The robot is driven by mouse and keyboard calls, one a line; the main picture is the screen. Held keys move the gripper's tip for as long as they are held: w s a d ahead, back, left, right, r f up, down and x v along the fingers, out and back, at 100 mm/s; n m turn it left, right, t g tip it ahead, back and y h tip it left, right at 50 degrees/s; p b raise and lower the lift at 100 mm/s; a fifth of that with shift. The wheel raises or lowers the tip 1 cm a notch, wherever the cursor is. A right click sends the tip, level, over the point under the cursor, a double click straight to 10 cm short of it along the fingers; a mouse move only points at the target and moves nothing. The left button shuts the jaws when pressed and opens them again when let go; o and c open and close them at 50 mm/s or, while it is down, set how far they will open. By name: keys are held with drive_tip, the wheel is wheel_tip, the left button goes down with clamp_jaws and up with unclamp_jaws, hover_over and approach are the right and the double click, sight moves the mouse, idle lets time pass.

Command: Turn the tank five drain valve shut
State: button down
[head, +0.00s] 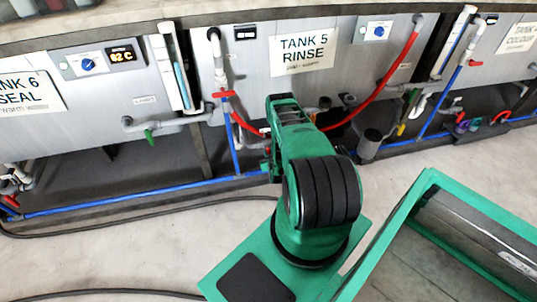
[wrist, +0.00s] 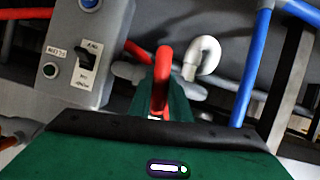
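The tank five front (head: 340,75) carries a "TANK 5 RINSE" sign (head: 303,50). My green arm reaches to below this tank and hides much of what lies there, including my gripper, in the head view. In the wrist view, a red lever handle (wrist: 161,80) stands upright in front of a grey pipe. My gripper (wrist: 163,106) is at this handle, with green finger parts to its left and right. I cannot tell whether they touch it. The valve body is mostly hidden behind the handle and gripper.
A grey switch box (wrist: 82,55) stands close left of the red handle in the wrist view. A white bent pipe (wrist: 207,52) and a blue pipe (wrist: 246,75) are to its right. A black hose (head: 150,208) lies on the floor.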

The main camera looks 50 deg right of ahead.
drive_tip(key=shift+d+r+m+y, duration=0.15)
drive_tip(key=shift+m+y, duration=0.25)
drive_tip(key=shift+m, duration=0.3)
drive_tip(key=c, duration=1.6)
unclamp_jaws()
drive_tip(key=shift+c, duration=0.2)
drive_tip(key=shift+s, duration=0.15)
drive_tip(key=shift+s+a, duration=0.2)
drive_tip(key=shift+a, duration=0.05)
drive_tip(key=v, duration=1)
